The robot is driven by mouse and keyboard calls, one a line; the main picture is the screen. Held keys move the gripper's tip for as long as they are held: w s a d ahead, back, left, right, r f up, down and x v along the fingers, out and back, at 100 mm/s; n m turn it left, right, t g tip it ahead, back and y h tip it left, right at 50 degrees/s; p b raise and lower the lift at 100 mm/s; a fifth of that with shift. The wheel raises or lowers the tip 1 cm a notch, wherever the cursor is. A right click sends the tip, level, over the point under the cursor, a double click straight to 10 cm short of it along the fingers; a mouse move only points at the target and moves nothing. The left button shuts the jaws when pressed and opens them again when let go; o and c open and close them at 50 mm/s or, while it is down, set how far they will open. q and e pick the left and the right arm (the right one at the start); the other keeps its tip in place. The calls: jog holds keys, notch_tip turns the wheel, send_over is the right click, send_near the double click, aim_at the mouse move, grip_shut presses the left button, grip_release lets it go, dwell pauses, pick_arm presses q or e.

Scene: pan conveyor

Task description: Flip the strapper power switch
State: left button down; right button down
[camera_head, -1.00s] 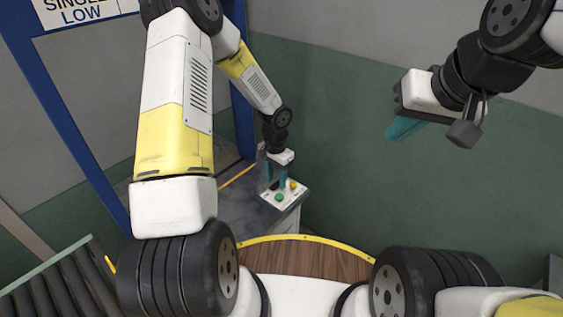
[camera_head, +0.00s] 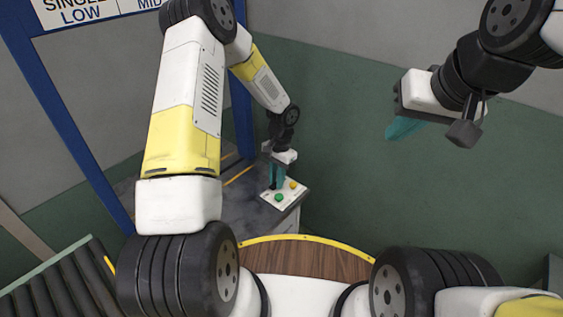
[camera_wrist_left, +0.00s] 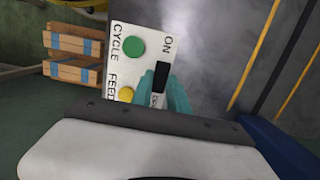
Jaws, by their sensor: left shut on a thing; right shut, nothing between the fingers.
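The strapper's white control panel (camera_head: 290,197) sits on the corner of the grey machine top, with a green button (camera_head: 279,197) and a yellow button (camera_head: 293,185). In the left wrist view, the panel (camera_wrist_left: 117,58) shows CYCLE, FEED and ON labels and the black power switch (camera_wrist_left: 161,76) beside ON. My left gripper (camera_head: 276,184) points down at the panel, its teal fingers at the switch end. It is shut on the switch; the fingers partly hide the contact and the lower label. My right gripper (camera_head: 397,131) is shut and empty, raised at the right, away from the panel.
A blue frame post (camera_head: 72,130) stands at the left, with a roller conveyor (camera_head: 50,285) at lower left. Wooden pallets (camera_wrist_left: 75,55) show in the left wrist view.

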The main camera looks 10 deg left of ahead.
pick_arm(q)
jog(key=shift+w+g+y, duration=0.1)
jog(key=shift+g+y, duration=0.2)
jog(key=shift+g, duration=0.1)
jog(key=c, duration=1.3)
grip_release()
jog(key=v, duration=0.8)
